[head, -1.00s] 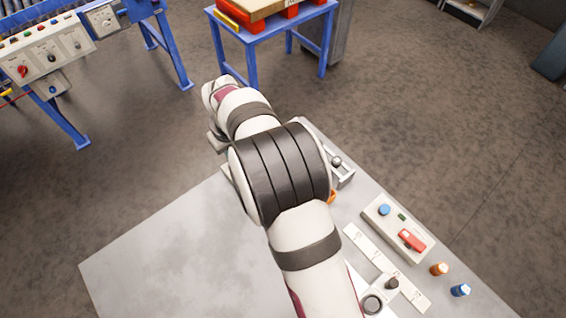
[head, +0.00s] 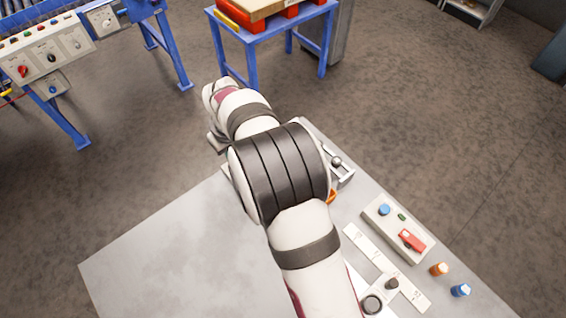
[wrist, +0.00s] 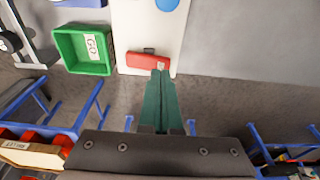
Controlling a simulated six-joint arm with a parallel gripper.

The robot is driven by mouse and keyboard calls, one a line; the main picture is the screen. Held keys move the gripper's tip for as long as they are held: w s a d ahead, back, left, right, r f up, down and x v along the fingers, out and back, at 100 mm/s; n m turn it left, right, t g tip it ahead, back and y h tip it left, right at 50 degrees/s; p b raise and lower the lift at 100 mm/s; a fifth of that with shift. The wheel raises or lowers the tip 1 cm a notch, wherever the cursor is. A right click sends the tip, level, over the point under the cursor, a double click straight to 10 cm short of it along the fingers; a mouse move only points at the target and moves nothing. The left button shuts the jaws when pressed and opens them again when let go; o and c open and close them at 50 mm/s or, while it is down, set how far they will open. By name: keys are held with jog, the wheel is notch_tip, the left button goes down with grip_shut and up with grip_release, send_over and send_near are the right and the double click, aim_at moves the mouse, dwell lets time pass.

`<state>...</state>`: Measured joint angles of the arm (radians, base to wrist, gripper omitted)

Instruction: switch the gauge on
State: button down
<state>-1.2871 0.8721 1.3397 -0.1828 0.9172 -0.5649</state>
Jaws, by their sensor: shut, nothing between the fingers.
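My gripper (wrist: 161,75) shows in the wrist view as two green fingers pressed together, with nothing between them. Their tips lie just below a red block (wrist: 148,61) with a small label, on a white panel (wrist: 130,25). I cannot tell whether they touch it. A blue round part (wrist: 166,3) is cut off at the top of that panel. In the head view my arm hides the gripper. I cannot tell for sure which device is the gauge. A control box (head: 384,228) there has a blue button (head: 384,210), a small green part and a red switch (head: 411,240).
A green bin (wrist: 83,70) stands left of the white panel. In the head view, orange and blue cylinders (head: 460,290) stand on the grey table (head: 150,260). A conveyor's control panel (head: 48,52) is upper left; a blue stand (head: 250,45) carries a pallet.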

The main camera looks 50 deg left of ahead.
jog(key=shift+f, duration=0.8)
jog(key=shift+r, duration=3.5)
